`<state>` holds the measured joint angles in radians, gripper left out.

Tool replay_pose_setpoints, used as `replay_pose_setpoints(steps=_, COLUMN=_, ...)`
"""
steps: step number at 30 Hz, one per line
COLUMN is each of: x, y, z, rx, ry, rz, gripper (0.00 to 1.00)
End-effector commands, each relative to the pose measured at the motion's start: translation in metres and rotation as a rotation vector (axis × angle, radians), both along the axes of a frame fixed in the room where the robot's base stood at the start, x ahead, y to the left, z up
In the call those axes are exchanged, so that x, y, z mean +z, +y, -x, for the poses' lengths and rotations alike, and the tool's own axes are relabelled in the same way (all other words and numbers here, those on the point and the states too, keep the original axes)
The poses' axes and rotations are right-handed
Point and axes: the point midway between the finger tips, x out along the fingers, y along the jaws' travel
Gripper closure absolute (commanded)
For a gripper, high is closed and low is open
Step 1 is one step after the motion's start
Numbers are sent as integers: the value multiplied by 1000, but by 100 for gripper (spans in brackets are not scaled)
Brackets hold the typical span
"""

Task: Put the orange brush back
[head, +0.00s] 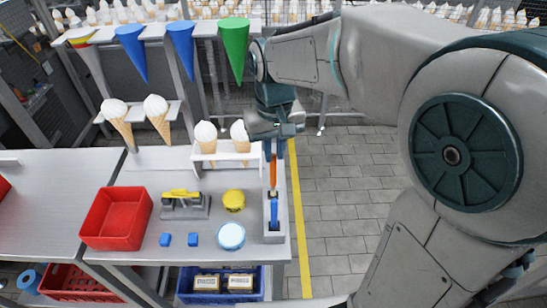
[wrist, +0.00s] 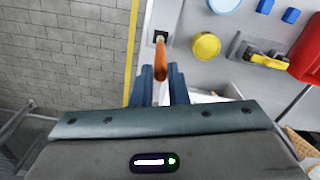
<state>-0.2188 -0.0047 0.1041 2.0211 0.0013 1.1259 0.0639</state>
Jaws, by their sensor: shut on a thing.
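My gripper (head: 274,136) is shut on the orange brush (head: 272,175) at the right end of the table, and the brush hangs upright below the fingers. In the wrist view the orange brush (wrist: 161,62) shows between the two blue fingers. A grey holder (head: 275,238) stands directly below and in front, with a dark square opening near the brush's far end in the wrist view. A blue brush (head: 273,210) stands in the holder's front part. I cannot tell whether the orange brush's lower end is inside the opening or just above it.
The table holds a red bin (head: 116,218), a yellow-and-grey tool (head: 184,203), a yellow tin (head: 233,201), a light-blue round lid (head: 231,236) and blue blocks (head: 165,240). An ice cream cone stand (head: 226,160) is close left of my gripper. The floor right of the table is clear.

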Motion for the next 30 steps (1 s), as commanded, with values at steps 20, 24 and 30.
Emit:
replay_pose_setpoints(steps=20, x=-43, y=1, z=0, rx=0, ry=1, rz=0, gripper=100)
replay_pose_setpoints(steps=24, x=-43, y=1, z=0, rx=0, ry=1, rz=0, gripper=64)
replay_pose_setpoints(steps=30, x=-43, y=1, z=0, rx=0, ry=1, rz=0, gripper=64)
